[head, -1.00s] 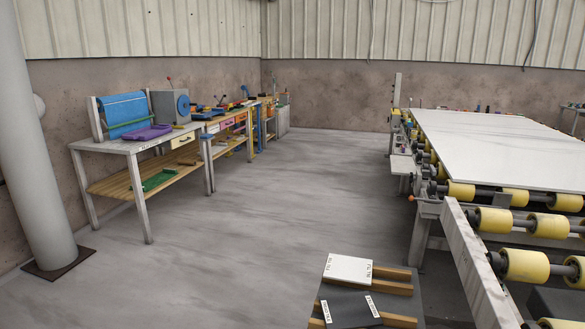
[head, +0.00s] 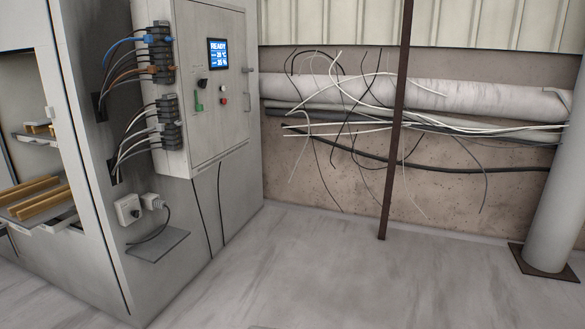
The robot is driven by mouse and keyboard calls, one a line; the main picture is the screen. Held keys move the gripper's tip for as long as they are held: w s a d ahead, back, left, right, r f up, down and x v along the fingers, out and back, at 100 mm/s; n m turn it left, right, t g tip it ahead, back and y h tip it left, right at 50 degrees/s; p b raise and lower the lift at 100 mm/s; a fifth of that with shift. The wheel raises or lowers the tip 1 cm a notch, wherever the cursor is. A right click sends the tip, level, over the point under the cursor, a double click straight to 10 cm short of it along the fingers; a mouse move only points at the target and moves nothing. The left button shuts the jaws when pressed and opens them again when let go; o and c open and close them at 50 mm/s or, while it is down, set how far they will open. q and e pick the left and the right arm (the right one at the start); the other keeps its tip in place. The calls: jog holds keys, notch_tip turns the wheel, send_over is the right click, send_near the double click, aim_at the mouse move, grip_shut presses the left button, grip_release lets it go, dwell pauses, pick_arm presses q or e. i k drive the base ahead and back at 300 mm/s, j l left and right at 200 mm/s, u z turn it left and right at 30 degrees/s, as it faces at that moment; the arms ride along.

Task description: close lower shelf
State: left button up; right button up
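At the left edge of the head view is an opening in a tall grey cabinet (head: 95,215). A lower shelf (head: 60,212) with wooden bars on it sticks out of the opening. Above it, a smaller upper shelf (head: 35,137) holds a few small blocks. Neither of my grippers shows in the head view.
A control box (head: 215,90) with a lit screen reading READY and plugged cables is on the cabinet. A small ledge (head: 158,246) juts out low. Loose cables and a thick pipe (head: 350,92) run along the wall behind a thin brown post (head: 395,130). The floor (head: 320,270) is clear.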

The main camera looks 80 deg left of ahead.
aim_at(24, 207)
jog(key=u, duration=4.5)
jog(key=i+z, duration=0.2)
jog(key=i, duration=0.35)
